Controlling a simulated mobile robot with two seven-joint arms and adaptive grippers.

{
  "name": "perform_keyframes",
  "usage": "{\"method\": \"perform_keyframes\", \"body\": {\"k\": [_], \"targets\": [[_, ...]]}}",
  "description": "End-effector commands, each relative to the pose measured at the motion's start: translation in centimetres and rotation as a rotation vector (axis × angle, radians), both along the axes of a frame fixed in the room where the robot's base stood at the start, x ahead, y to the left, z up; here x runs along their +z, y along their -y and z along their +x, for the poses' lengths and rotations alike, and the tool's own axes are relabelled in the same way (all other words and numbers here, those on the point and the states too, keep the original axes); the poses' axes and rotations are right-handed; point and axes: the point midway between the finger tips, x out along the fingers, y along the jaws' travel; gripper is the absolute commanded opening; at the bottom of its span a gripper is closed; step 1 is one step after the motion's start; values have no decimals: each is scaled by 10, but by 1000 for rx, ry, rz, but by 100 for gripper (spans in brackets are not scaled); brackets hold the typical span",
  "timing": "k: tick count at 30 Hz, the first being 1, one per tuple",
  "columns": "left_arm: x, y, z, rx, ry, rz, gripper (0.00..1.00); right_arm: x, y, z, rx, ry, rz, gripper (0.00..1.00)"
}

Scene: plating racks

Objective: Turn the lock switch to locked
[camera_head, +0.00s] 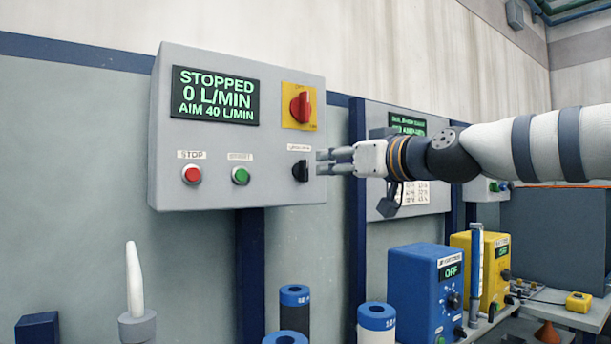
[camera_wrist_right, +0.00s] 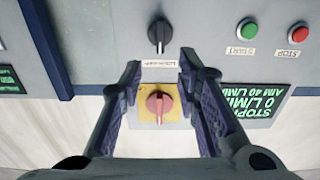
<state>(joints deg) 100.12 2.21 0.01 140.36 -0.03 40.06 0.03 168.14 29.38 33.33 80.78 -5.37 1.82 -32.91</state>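A grey control box (camera_head: 225,115) on the wall carries a black rotary switch (camera_head: 300,171) under a small label too small to read surely. Its handle looks upright; it also shows in the wrist view (camera_wrist_right: 160,35). Above it is a red rotary knob (camera_head: 301,107) on a yellow plate, seen between the fingers in the wrist view (camera_wrist_right: 158,104). My left gripper is not in view.
The box's display (camera_head: 215,95) reads STOPPED, 0 L/MIN, AIM 40 L/MIN. A red stop button (camera_head: 192,175) and a green button (camera_head: 240,176) sit left of the black switch. Below stand a blue unit (camera_head: 415,285), a yellow unit (camera_head: 495,255) and several cylinders.

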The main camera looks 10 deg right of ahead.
Motion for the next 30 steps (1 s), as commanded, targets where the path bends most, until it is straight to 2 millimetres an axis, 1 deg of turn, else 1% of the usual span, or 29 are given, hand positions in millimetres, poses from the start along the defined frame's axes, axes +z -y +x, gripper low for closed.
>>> {"method": "perform_keyframes", "body": {"k": [1,6,9,14,22,23,24,26,27,30], "targets": [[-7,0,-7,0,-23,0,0,-15,-7,20,1,-18,-1,30],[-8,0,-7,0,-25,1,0,-8,-22,53,1,-10,0,30],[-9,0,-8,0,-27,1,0,-5,-27,66,1,-7,-1,30],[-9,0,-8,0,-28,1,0,-4,-31,76,1,-8,0,30],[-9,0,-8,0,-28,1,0,-3,-32,77,1,-6,1,30],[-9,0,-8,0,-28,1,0,-3,-32,77,1,-6,1,28],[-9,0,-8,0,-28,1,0,-3,-32,77,1,-6,1,19],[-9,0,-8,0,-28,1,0,-3,-32,77,1,-6,1,5],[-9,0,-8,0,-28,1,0,-3,-32,77,1,-6,1,0],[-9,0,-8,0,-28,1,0,-3,-32,77,1,-6,1,0]]}}
